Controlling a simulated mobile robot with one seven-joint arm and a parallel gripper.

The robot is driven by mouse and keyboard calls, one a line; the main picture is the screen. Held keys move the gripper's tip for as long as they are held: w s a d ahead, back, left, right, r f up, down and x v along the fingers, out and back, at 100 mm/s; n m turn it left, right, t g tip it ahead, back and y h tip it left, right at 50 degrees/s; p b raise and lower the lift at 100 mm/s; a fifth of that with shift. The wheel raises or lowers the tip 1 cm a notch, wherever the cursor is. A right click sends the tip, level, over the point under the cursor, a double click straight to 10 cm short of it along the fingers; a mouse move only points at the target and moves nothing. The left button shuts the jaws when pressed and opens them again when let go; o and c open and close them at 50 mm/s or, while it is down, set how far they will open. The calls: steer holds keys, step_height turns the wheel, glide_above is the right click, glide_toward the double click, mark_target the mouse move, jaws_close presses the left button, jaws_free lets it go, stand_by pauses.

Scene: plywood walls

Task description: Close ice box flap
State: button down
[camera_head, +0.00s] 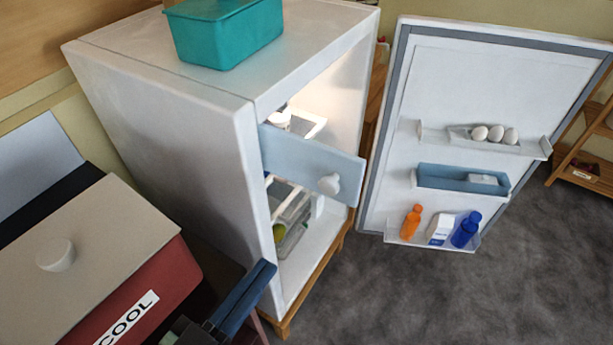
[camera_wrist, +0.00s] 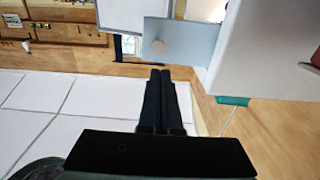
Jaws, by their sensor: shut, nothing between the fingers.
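The ice box flap (camera_head: 300,157) is a light blue panel with a round white knob (camera_head: 329,185). It stands open, sticking out of the upper part of the white fridge (camera_head: 180,115). In the wrist view the flap (camera_wrist: 190,40) and its knob show beyond my fingertips. My gripper (camera_head: 262,272) is at the bottom of the head view, below and left of the flap and apart from it. Its dark fingers (camera_wrist: 160,73) are shut together and empty in the wrist view. The ice box interior is partly hidden behind the flap.
The fridge door (camera_head: 395,130) is wide open to the right, with eggs and bottles on its shelves. A teal box (camera_head: 225,38) sits on the fridge. A red cooler (camera_head: 150,285) with a beige lid stands at the lower left.

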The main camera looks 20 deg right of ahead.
steer(key=p, duration=0.5)
glide_toward(325, 189)
steer(key=x, duration=0.5)
steer(key=shift+w+d+r, duration=0.1)
steer(key=shift+r, duration=0.05)
steer(key=shift+x, duration=0.75)
steer(key=shift+d, duration=0.1)
